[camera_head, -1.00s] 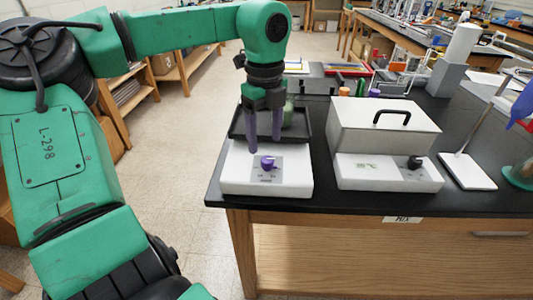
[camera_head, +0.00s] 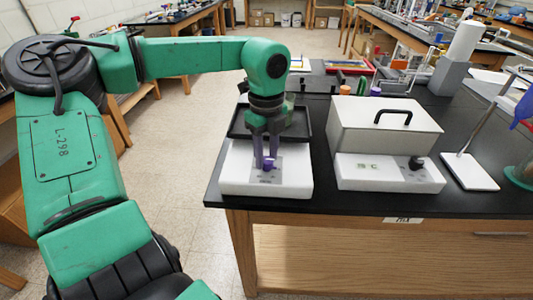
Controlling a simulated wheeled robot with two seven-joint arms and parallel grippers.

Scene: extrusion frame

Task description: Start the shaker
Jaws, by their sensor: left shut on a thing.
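The shaker (camera_head: 235,182) is a white box with a black tray (camera_head: 237,124) on top, at the left end of the black bench. A purple knob (camera_head: 269,164) sits on its front panel. My left gripper (camera_head: 265,163) points down at the panel, its two purple fingers shut on the knob and partly hiding it. A greenish object (camera_head: 289,107) stands on the tray, partly behind my gripper. My right gripper is not in view.
A white box with a black-handled lid (camera_head: 384,125) and a black knob (camera_head: 416,163) stands to the right of the shaker. A stand with a white base (camera_head: 468,172) is further right. Small capped bottles (camera_head: 345,90) stand behind. Open floor lies left of the bench.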

